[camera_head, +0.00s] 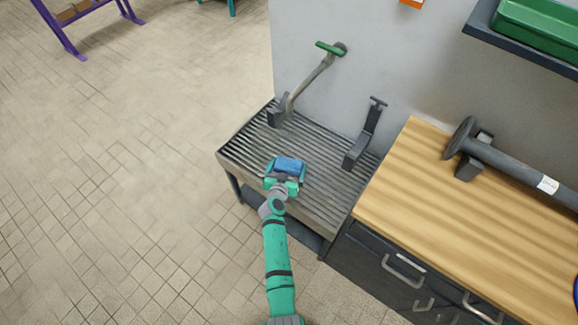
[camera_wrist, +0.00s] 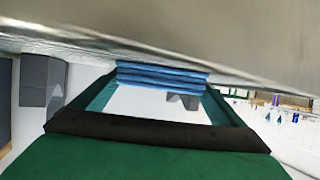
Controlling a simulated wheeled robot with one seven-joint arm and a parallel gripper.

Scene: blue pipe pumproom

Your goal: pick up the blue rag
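The blue rag (camera_head: 289,165) is a small folded bundle on or just above the dark slatted bench (camera_head: 326,206), near its middle. My teal gripper (camera_head: 287,171) reaches over the bench's front edge, with a finger at each end of the rag. In the wrist view the rag (camera_wrist: 163,75) shows as stacked blue folds that span the gap between the fingertips (camera_wrist: 162,82). The fingers are well apart, and I cannot tell whether they press on the rag. A grey surface lies close to the rag in that view.
A bent pipe with a green handle (camera_head: 328,47) and a dark bracket (camera_head: 364,138) stand at the bench's back, by the grey wall. A wooden-topped cabinet (camera_head: 420,190) with a flanged pipe (camera_head: 515,165) adjoins on the right. The tiled floor (camera_head: 120,190) at left is clear.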

